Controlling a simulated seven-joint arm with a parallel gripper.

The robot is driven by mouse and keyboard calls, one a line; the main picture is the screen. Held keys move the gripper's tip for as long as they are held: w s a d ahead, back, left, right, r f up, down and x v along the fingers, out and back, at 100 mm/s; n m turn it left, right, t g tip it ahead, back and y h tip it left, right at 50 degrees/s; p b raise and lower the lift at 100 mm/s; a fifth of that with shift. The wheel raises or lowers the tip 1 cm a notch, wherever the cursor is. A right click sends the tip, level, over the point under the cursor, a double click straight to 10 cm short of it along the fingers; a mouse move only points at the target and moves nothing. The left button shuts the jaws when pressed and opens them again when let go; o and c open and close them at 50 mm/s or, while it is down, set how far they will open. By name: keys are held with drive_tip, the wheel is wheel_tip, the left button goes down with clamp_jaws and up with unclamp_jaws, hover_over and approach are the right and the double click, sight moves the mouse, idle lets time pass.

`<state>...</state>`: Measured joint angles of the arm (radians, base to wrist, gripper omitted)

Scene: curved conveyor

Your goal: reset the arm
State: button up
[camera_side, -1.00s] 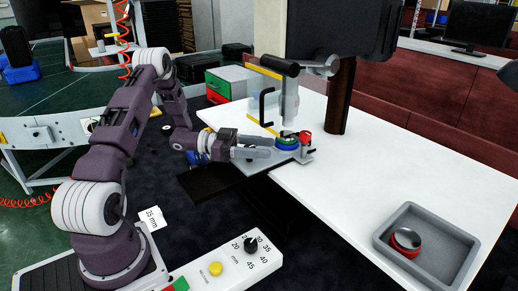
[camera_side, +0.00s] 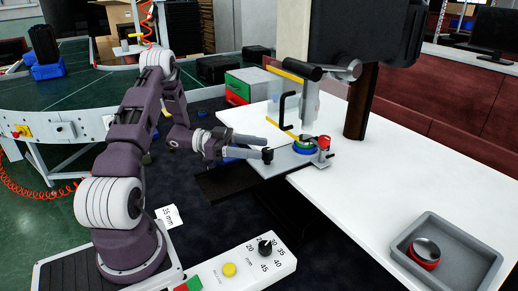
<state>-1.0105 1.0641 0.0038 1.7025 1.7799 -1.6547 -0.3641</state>
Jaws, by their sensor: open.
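My gripper (camera_side: 266,148) is open and empty, with its two fingers pointing right. It is over the near-left end of the grey plate of a press-like fixture (camera_side: 310,105), to the left of a round blue and green part (camera_side: 303,146) that sits on that plate. A clear gap shows between my fingertips and the part. My arm reaches out from its base at the lower left and bends down to the gripper.
The fixture stands on a white table (camera_side: 380,180) with a brown post (camera_side: 360,102) behind. A grey tray (camera_side: 470,257) holds a red, dark-topped round part (camera_side: 425,252). A dial panel (camera_side: 250,262) lies in front; a green-and-white box (camera_side: 250,86) stands behind.

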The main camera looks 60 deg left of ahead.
wheel_tip(320, 180, up, 3)
drive_tip(key=shift+d+r+m+y, duration=0.15)
drive_tip(key=shift+m+y, duration=0.25)
drive_tip(key=shift+m, duration=0.5)
drive_tip(key=w+a+r+m+y, duration=0.3)
drive_tip(key=a+r+m+y, duration=0.2)
drive_tip(key=a+r+y, duration=0.75)
wheel_tip(320, 180, up, 7)
drive_tip(key=w+d+n+y, duration=0.1)
drive_tip(key=d+n+y, duration=0.1)
drive_tip(key=n+y, duration=0.25)
drive_tip(key=s+d+f+n+g+h, duration=0.1)
drive_tip(key=s+d+f+n+g, duration=0.1)
drive_tip(key=s+d, duration=0.6)
drive_tip(key=s+d+f+n+g+h, duration=0.2)
drive_tip(key=s+d+f+n, duration=0.2)
drive_tip(key=s+d, duration=0.5)
drive_tip(key=s+d+f+n+g+h, duration=0.2)
drive_tip(key=s+d+n, duration=0.3)
drive_tip(key=d, duration=0.9)
drive_tip(key=s+f+g, duration=0.1)
drive_tip(key=s, duration=0.2)
drive_tip(key=shift+s+f, duration=0.2)
drive_tip(key=shift+f, duration=0.1)
